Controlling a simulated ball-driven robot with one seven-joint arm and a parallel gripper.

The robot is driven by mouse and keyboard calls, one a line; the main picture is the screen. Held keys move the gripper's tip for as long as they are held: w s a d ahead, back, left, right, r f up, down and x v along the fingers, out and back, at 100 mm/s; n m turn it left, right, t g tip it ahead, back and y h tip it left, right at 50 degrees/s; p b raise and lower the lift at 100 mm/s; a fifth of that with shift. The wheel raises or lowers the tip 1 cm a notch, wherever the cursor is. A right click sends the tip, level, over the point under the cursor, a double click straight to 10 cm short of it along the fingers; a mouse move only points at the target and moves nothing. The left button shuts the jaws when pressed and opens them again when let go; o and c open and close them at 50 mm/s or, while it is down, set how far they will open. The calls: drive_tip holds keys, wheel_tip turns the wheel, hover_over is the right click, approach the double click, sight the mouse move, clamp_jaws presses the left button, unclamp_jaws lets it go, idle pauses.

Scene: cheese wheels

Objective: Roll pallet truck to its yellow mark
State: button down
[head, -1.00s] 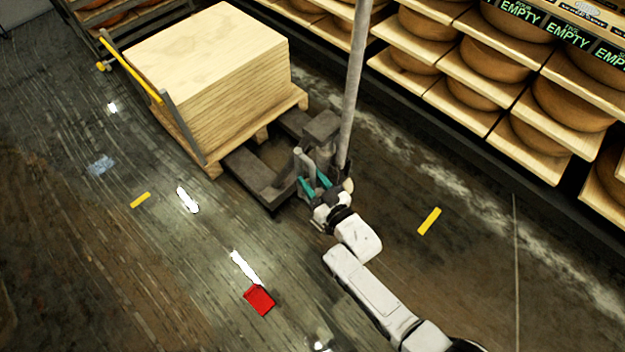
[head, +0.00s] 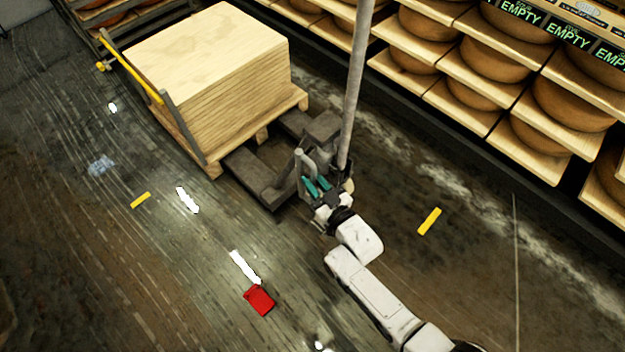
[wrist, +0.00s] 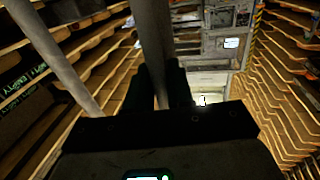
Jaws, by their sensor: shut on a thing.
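The dark grey pallet truck (head: 262,180) stands on the floor in the middle of the head view. Its forks point toward a wooden pallet loaded with a stack of boards; how far they reach under it is hidden. My gripper (head: 317,186), with teal fingers, is at the truck's near end, shut on a grey upright bar of it. In the wrist view the bar (wrist: 153,40) runs between the dark fingers (wrist: 165,88). One yellow floor mark (head: 429,221) lies right of my gripper, another yellow mark (head: 140,200) left of the truck. I cannot tell which is the truck's.
The loaded pallet (head: 215,75) stands beyond the truck, a yellow-barred frame (head: 130,65) at its left. A tall grey pole (head: 355,85) rises by the truck. Cheese shelves (head: 500,90) line the right. A red object (head: 260,300) lies on the floor; open floor is at left.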

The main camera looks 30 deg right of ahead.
drive_tip(key=s+d, duration=0.4)
drive_tip(key=s, duration=0.7)
drive_tip(key=s+d+p, duration=0.1)
drive_tip(key=s+d, duration=0.3)
drive_tip(key=s, duration=0.8)
drive_tip(key=shift+s+f, duration=0.15)
drive_tip(key=shift+s, duration=0.15)
drive_tip(key=c, duration=1.1)
unclamp_jaws()
drive_tip(key=shift+d, duration=0.1)
drive_tip(key=shift+c, duration=0.2)
drive_tip(key=shift+p, duration=0.3)
drive_tip(key=s+d, duration=0.1)
drive_tip(key=s, duration=0.9)
drive_tip(key=shift+s, duration=0.4)
